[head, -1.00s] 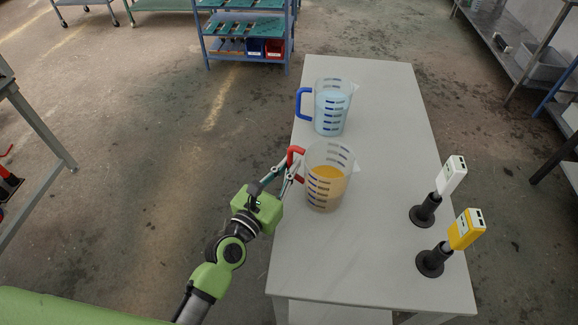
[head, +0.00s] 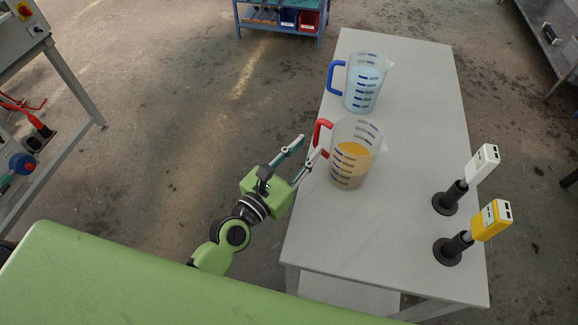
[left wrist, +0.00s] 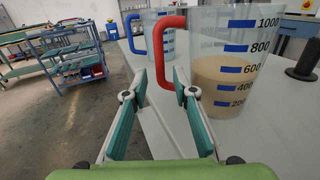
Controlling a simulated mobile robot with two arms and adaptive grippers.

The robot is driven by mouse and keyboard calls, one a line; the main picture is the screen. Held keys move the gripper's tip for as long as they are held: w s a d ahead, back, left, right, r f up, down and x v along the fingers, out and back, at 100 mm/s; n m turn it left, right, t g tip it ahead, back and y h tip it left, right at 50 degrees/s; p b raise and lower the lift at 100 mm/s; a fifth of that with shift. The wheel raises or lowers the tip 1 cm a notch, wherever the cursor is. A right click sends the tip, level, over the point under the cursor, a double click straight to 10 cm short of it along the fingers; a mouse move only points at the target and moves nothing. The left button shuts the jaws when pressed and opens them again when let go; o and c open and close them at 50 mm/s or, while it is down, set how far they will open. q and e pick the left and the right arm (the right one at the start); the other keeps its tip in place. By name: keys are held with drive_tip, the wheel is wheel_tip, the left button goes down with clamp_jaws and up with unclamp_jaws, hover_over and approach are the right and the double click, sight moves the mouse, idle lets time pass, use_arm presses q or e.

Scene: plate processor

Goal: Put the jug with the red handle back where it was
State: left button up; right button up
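The jug with the red handle (head: 352,160) stands upright on the white table (head: 345,235), with orange-brown liquid in its lower part. Its red handle (head: 320,132) points left toward my left gripper (head: 301,160). The left gripper is open and empty, just left of the handle and apart from it in the head view. In the left wrist view the red handle (left wrist: 161,50) shows ahead of the spread fingers (left wrist: 152,95), and the jug (left wrist: 226,75) stands to the right. My right gripper is in neither view.
A jug with a blue handle (head: 364,85) and pale blue liquid stands behind. A white device (head: 484,163) and a yellow device (head: 491,220) on black stands are at the table's right. The table's front left is clear.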

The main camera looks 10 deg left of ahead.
use_arm(q)
drive_tip(key=b+v, duration=0.1)
drive_tip(key=v, duration=0.6)
drive_tip(key=shift+s, duration=0.35)
drive_tip(key=shift+a, duration=0.1)
